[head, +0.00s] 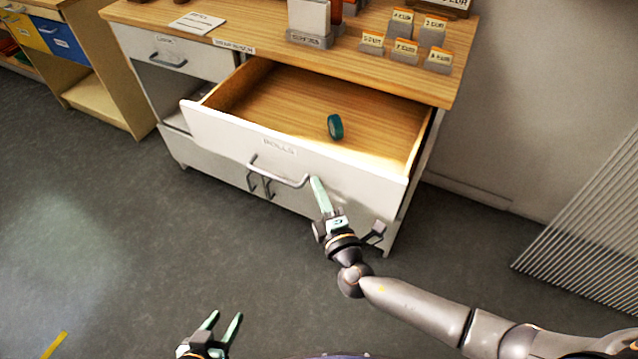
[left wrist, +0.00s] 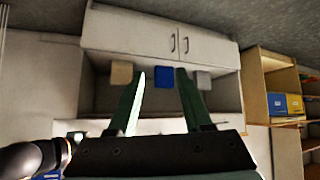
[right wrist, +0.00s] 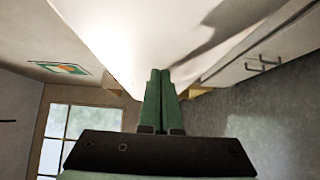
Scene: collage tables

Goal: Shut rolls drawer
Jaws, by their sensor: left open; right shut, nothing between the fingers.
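The rolls drawer (head: 290,150) is pulled out of the white cabinet, with a label on its front and a grey bar handle (head: 278,172). A teal roll (head: 335,127) lies inside on the wooden bottom. My right gripper (head: 317,182) is shut and empty, with its fingertips at the drawer front just right of the handle. In the right wrist view, the shut green fingers (right wrist: 160,75) point at a bright white panel; whether they touch it I cannot tell. My left gripper (head: 226,318) is open and empty, low over the floor, well away from the drawer.
The wooden cabinet top (head: 270,42) holds a card, a box and several small labelled stands. A smaller drawer (head: 178,58) is at the upper left of the cabinet. A ribbed panel (head: 590,240) leans at the right.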

